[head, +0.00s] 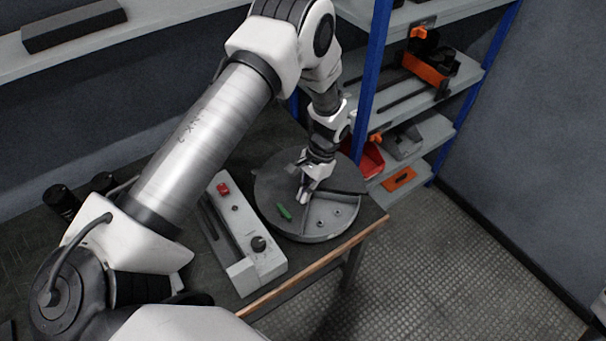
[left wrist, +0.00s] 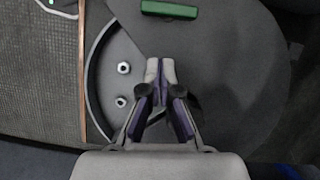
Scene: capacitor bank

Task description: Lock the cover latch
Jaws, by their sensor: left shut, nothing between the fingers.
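A round grey housing (head: 316,236) stands on the dark bench near its front corner. A flat grey cover (head: 268,190) lies over much of it and leaves a sector open; the cover fills the upper right of the left wrist view (left wrist: 225,50). A green latch bar (head: 284,211) lies on the cover, and it shows at the top of the left wrist view (left wrist: 169,10). My left gripper (head: 302,198) is shut and empty, above the cover beside the green bar and apart from it. Its fingertips show in the left wrist view (left wrist: 160,68). My right gripper is out of view.
A pale control box (head: 246,240) with a red button and a black knob stands left of the housing. Two metal studs (left wrist: 123,85) show in the open sector. A blue-posted shelf (head: 372,85) with bins stands behind right. Floor right of the bench is clear.

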